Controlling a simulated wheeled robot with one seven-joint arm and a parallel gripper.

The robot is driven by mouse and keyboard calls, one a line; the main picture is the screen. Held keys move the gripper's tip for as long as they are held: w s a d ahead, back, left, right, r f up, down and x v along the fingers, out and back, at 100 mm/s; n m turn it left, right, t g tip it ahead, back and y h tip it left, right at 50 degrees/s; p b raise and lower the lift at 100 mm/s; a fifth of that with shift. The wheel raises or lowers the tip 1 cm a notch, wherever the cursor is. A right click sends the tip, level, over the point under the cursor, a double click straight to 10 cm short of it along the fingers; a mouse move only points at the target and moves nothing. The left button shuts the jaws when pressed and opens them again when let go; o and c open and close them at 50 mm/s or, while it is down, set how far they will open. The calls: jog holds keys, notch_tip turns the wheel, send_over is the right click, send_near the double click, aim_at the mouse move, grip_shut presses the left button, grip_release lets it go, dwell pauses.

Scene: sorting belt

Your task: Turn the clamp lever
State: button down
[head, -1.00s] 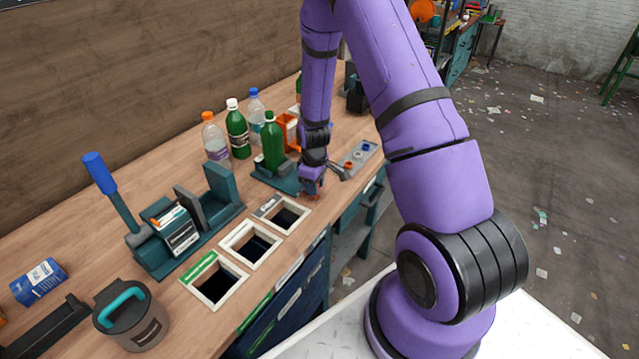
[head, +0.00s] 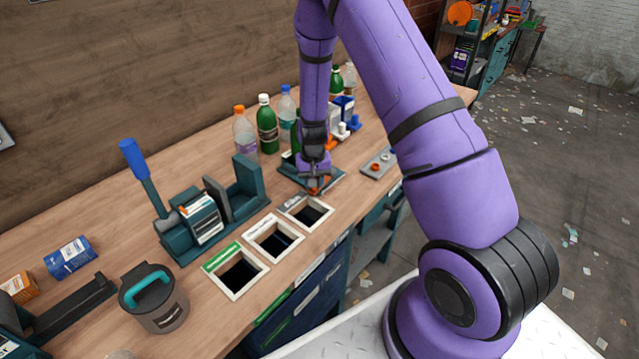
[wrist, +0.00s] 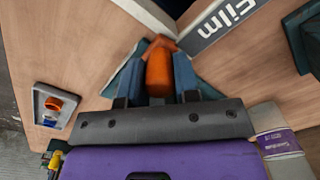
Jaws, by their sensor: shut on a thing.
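My gripper (head: 315,184) is low over the bench, just behind the farthest of the floor openings set in the bench top. In the wrist view its two blue-grey fingers are shut on an orange lever handle (wrist: 159,74), one finger on each side. A teal base (wrist: 207,90) shows around and under the fingers; in the head view this teal base (head: 290,171) lies flat on the bench beside the gripper. Only a bit of orange (head: 316,191) shows under the gripper there. The rest of the lever and the clamp's jaw are hidden by my gripper.
Several bottles (head: 267,128) stand close behind the gripper. Framed openings (head: 272,238) lie in front. A grey button plate (head: 378,165) is to the right.

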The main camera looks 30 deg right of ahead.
jog(key=shift+w+a+m, duration=0.2)
jog(key=shift+w+m, duration=0.3)
jog(key=shift+m, duration=0.2)
jog(key=c, duration=0.8)
grip_release()
jog(key=shift+c, duration=0.2)
jog(key=shift+r, duration=0.15)
notch_tip(320, 180, up, 11)
jog(key=shift+f, duration=0.2)
